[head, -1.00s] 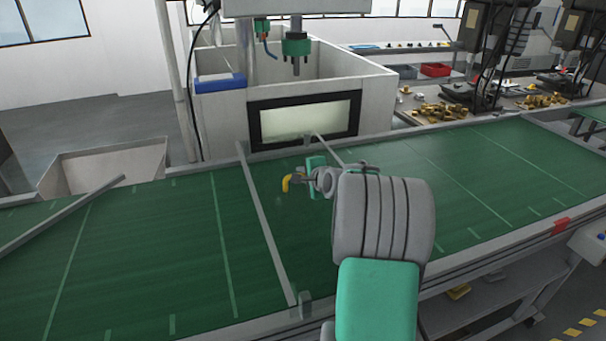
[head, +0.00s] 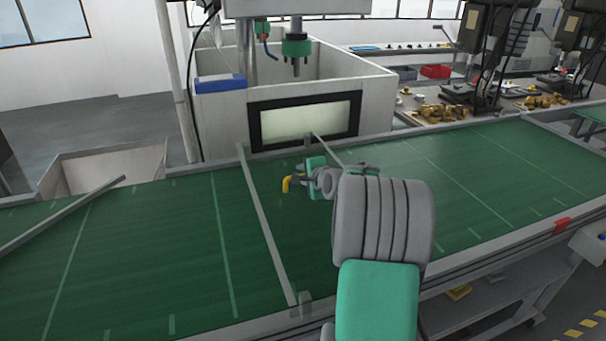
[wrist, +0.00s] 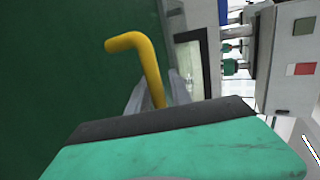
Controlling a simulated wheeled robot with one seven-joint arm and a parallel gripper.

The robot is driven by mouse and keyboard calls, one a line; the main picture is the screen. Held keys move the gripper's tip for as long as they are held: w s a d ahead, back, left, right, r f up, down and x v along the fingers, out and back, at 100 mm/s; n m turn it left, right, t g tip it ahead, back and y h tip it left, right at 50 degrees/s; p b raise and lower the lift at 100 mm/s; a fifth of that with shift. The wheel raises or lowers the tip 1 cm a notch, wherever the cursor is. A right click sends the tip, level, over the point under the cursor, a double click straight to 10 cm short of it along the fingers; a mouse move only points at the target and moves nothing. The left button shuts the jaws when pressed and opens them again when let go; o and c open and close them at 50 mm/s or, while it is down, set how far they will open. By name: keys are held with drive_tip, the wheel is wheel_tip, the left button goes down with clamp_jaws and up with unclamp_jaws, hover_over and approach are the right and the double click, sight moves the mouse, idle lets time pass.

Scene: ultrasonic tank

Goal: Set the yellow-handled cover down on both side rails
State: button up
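The cover's yellow handle (head: 287,183) shows at my fingertips, over the green belt left of the arm. In the wrist view the handle (wrist: 151,66) is a bent bar running in between the grey fingers. My gripper (head: 306,181) appears shut on this bar; the contact is partly hidden by the gripper body. I cannot make out the cover's panel clearly or tell whether it touches anything. A long grey rail (head: 266,225) crosses the belt left of the handle. A second grey rail (head: 326,150) shows at the far side, mostly hidden behind my arm.
A white tank (head: 225,125) with a dark-framed window (head: 305,118) stands behind the belt (head: 130,260). A slanted grey bar (head: 65,215) lies over the belt's left end. A red marker (head: 562,226) sits on the near edge at right. The belt right of my arm is clear.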

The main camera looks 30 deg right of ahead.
drive_tip(key=shift+s+a+f, duration=0.1)
drive_tip(key=shift+s+f, duration=0.05)
drive_tip(key=shift+f, duration=0.45)
drive_tip(key=shift+s+f, duration=0.1)
drive_tip(key=shift+f, duration=0.1)
drive_tip(key=shift+s+r, duration=0.1)
drive_tip(key=shift+s, duration=0.1)
drive_tip(key=v, duration=0.2)
drive_tip(key=r+b+v, duration=0.1)
drive_tip(key=v, duration=0.4)
drive_tip(key=shift+r+b, duration=0.3)
drive_tip(key=shift+r, duration=0.05)
drive_tip(key=shift+w, duration=0.15)
drive_tip(key=shift+r, duration=0.1)
